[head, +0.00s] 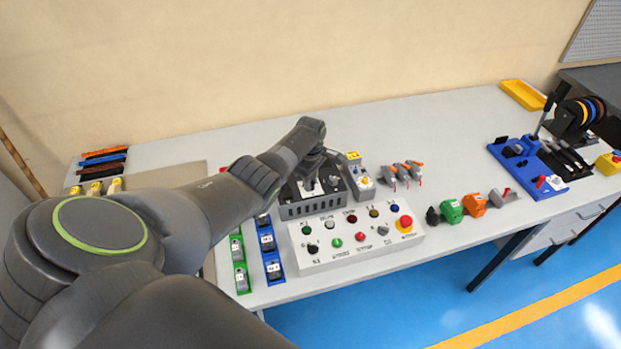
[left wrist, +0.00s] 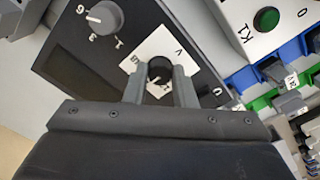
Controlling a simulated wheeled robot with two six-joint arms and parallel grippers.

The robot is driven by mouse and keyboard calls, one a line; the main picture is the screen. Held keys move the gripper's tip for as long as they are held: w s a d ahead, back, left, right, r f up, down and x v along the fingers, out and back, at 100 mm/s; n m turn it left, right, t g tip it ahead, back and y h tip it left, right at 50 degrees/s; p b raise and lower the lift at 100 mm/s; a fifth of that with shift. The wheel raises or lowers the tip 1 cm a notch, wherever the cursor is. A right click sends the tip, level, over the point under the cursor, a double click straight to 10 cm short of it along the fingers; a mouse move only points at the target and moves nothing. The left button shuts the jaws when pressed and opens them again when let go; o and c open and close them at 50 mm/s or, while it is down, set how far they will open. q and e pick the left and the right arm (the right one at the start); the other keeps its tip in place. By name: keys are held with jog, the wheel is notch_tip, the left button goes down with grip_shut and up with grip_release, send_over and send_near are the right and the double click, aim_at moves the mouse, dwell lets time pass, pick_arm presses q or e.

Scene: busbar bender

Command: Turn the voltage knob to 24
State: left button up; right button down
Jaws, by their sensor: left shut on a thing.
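The voltage knob (left wrist: 160,68) is a small dark round knob on a white plate (left wrist: 178,44) marked V, seen in the left wrist view. The plate is on a dark power supply box (left wrist: 75,72), which also shows in the head view (head: 312,208). My left gripper (left wrist: 162,82) has one finger on each side of the knob and is shut on it. In the head view my left gripper (head: 314,180) reaches down over the box and hides the knob. The setting is too small and covered to read. My right gripper is not in view.
A second, grey knob (left wrist: 103,18) with a numbered scale is beside the plate. A white control panel (head: 350,255) with coloured buttons stands in front of the box. Blue (head: 273,266) and green (head: 241,279) strips lie to its left. Small orange-topped parts (head: 402,171) stand to the right.

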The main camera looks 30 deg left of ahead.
pick_arm(q)
jog(key=shift+r+n, duration=0.1)
jog(key=shift+n, duration=0.2)
jog(key=o, duration=1)
notch_tip(320, 180, up, 6)
jog(key=shift+r+p, duration=0.1)
jog(key=shift+p, duration=0.65)
notch_tip(320, 180, up, 11)
jog(key=shift+r+b, duration=0.1)
jog(key=shift+b, duration=0.85)
